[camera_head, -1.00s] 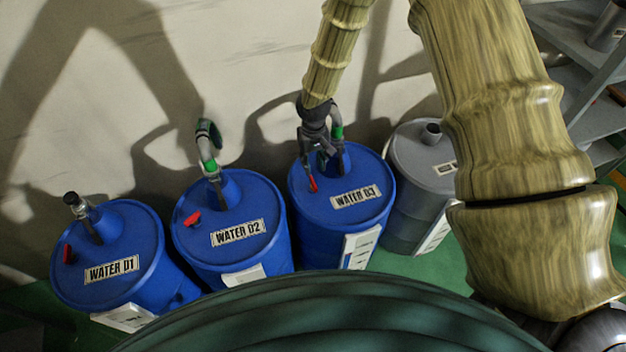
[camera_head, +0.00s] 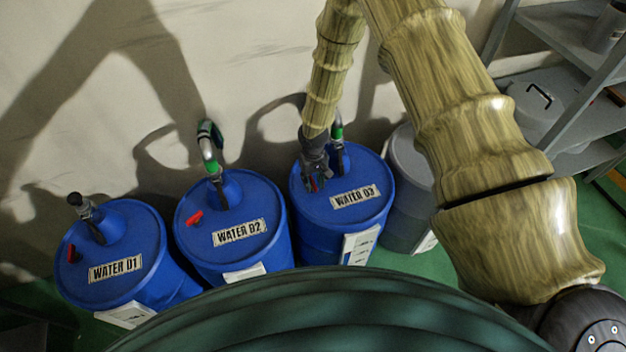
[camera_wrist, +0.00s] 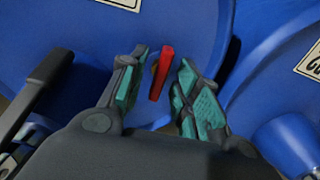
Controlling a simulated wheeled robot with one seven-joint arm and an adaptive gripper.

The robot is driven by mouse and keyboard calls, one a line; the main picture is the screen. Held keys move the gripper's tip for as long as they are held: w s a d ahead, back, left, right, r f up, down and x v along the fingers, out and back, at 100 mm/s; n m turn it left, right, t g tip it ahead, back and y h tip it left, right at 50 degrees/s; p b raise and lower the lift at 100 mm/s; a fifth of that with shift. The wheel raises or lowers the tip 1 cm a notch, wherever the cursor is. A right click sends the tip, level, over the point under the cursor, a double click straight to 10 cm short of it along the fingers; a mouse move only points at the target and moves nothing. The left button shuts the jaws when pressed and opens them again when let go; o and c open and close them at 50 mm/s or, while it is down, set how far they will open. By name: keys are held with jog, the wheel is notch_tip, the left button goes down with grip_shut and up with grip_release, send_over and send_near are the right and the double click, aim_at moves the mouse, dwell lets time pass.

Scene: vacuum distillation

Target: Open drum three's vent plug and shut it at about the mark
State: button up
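Drum three is the blue drum labelled WATER D3 (camera_head: 320,210). Its red vent plug handle (camera_wrist: 162,73) stands on the lid; in the head view it is mostly hidden behind my gripper. My gripper (camera_wrist: 158,88) is open, its teal-padded fingers on either side of the red handle. A gap shows between the handle and each finger, narrower on the right. In the head view my gripper (camera_head: 314,186) is low over the lid, left of the label. No mark can be made out near the plug.
Blue drums WATER D1 (camera_head: 120,245) and WATER D2 (camera_head: 250,210) stand to the left, with red handles on their lids. A hose fitting (camera_head: 338,135) rises behind my gripper. A grey drum (camera_head: 408,165) and grey shelves (camera_head: 570,85) are at right.

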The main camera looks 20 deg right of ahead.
grip_shut()
jog(key=shift+n, duration=0.3)
jog(key=n, duration=0.4)
jog(key=shift+n+b, duration=0.3)
jog(key=shift+b, duration=0.1)
jog(key=n, duration=0.5)
jog(key=shift+n, duration=0.3)
dwell(0.4)
grip_release()
